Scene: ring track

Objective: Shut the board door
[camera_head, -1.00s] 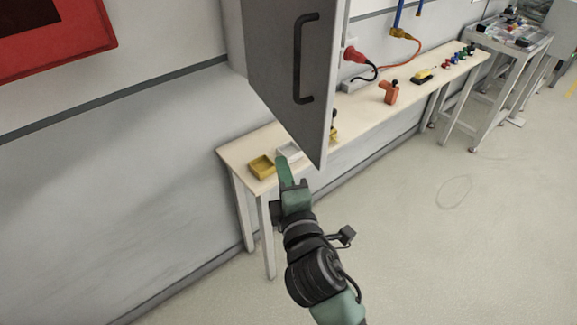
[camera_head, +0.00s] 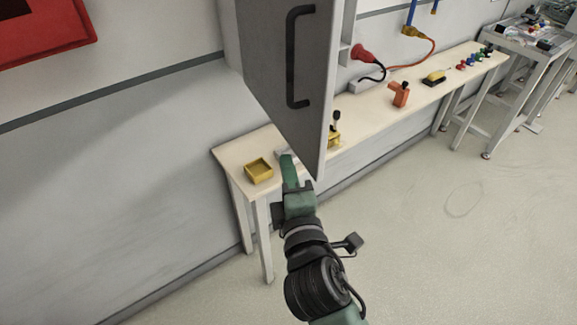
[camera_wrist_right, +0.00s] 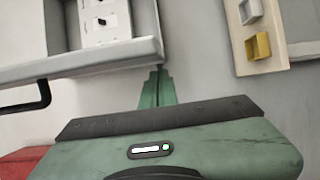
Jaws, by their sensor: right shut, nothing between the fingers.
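The grey board door (camera_head: 285,85) with a black bar handle (camera_head: 291,57) stands open, swung out from the wall box in the head view. Its lower free corner hangs close to my right gripper (camera_head: 288,160). The right gripper's green fingers are together and empty, just below the door's lower edge in the picture; I cannot tell whether they touch it. In the right wrist view the fingertips (camera_wrist_right: 157,73) are near the door's grey edge (camera_wrist_right: 90,62), and a white switch panel (camera_wrist_right: 106,20) shows beyond it. My left gripper is not in view.
A narrow bench (camera_head: 365,112) runs along the wall beneath the door. It carries a yellow tray (camera_head: 259,171), an orange tool (camera_head: 399,94) and other small items. A red frame (camera_head: 45,35) hangs at left.

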